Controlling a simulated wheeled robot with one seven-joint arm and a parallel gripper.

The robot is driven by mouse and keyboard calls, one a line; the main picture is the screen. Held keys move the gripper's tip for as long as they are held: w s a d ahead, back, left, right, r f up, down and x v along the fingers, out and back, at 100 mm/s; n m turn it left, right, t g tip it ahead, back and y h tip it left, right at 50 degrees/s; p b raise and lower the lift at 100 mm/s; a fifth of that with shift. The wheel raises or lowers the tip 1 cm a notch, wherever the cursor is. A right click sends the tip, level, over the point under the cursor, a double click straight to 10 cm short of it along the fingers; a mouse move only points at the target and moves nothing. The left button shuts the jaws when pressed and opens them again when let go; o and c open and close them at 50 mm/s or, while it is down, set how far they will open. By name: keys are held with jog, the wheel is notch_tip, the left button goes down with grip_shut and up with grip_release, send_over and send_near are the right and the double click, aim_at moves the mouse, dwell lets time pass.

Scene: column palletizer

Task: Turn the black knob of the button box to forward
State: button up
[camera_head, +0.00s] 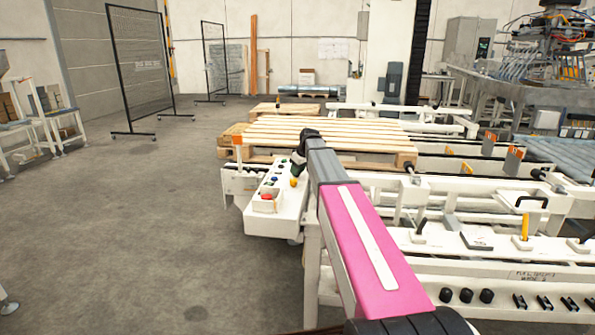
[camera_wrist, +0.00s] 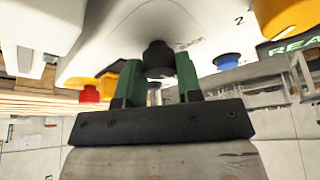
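The white button box (camera_head: 277,222) stands at the left end of the white conveyor frame in the head view. My gripper (camera_head: 297,168) is over its far part, and the black knob is hidden or too small to tell there. In the wrist view, the black knob (camera_wrist: 158,56) sits between the two green fingertips of my gripper (camera_wrist: 159,72). The fingers lie against both sides of the knob, with no clear gap. Lettering that looks like "BACK" is printed right of the knob. The knob's pointing direction cannot be read.
In the wrist view, a blue button (camera_wrist: 226,61) is close right of the fingers, a red button (camera_wrist: 90,95) and a yellow part (camera_wrist: 107,82) are left, and a large yellow part (camera_wrist: 285,16) is upper right. Wooden pallets (camera_head: 320,133) lie behind the box. The floor to the left is clear.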

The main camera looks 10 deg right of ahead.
jog(key=shift+m, duration=0.4)
jog(key=m+h, duration=0.1)
jog(key=m, duration=0.2)
jog(key=shift+s+t+h, duration=0.1)
jog(key=shift+t+h, duration=0.2)
jog(key=shift+t, duration=0.1)
jog(key=shift+a+m+h, duration=0.1)
jog(key=shift+m+h, duration=0.8)
jog(key=shift+m, duration=1.6)
jog(key=o, duration=0.9)
jog(key=shift+o, duration=0.2)
jog(key=v, duration=1)
jog(key=shift+s+r, duration=0.2)
jog(key=shift+r, duration=0.15)
